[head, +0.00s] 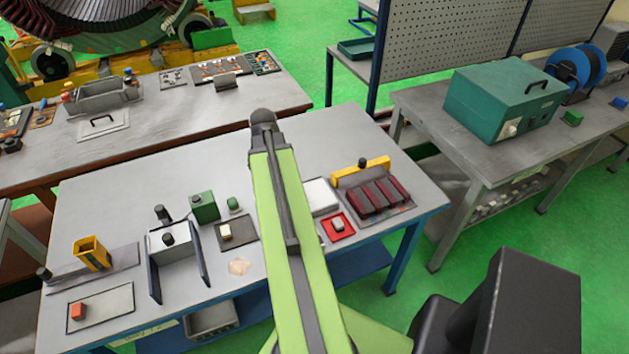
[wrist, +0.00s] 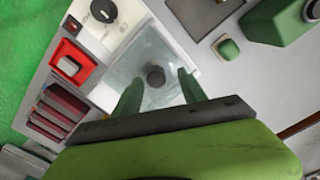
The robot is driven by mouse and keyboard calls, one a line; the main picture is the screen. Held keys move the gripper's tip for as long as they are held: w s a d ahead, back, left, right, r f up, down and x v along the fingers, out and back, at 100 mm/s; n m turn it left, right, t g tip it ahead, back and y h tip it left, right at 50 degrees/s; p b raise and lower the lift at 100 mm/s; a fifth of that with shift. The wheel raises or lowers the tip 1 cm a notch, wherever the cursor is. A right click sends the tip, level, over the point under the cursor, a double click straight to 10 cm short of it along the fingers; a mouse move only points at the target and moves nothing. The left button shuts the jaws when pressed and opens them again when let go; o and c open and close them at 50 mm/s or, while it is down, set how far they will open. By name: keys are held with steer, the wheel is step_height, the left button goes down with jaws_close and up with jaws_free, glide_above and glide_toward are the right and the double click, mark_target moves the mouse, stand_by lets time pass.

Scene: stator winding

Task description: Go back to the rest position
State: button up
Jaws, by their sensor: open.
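My light green arm (head: 290,250) reaches up over the middle of the near workbench in the head view. My gripper is hidden there behind the arm. In the wrist view my gripper (wrist: 158,90) is open, with two green fingers spread apart and nothing held. A dark round knob (wrist: 155,76) on a clear, glassy plate (wrist: 150,55) shows between the fingers. I cannot tell how far below the fingertips it is. A white box with a black dial (wrist: 105,12) is beside that plate.
On the near workbench (head: 120,210) are a red tray (head: 351,230), dark red bars (head: 378,196), a yellow bracket (head: 360,172), a green box (head: 205,207), a white fixture (head: 174,251) and a yellow holder (head: 92,253). A teal case (head: 505,100) sits on the right bench.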

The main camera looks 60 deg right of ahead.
step_height(320, 180, up, 3)
steer(key=shift+f+p, duration=0.15)
steer(key=shift+p, duration=0.85)
steer(key=shift+f, duration=0.1)
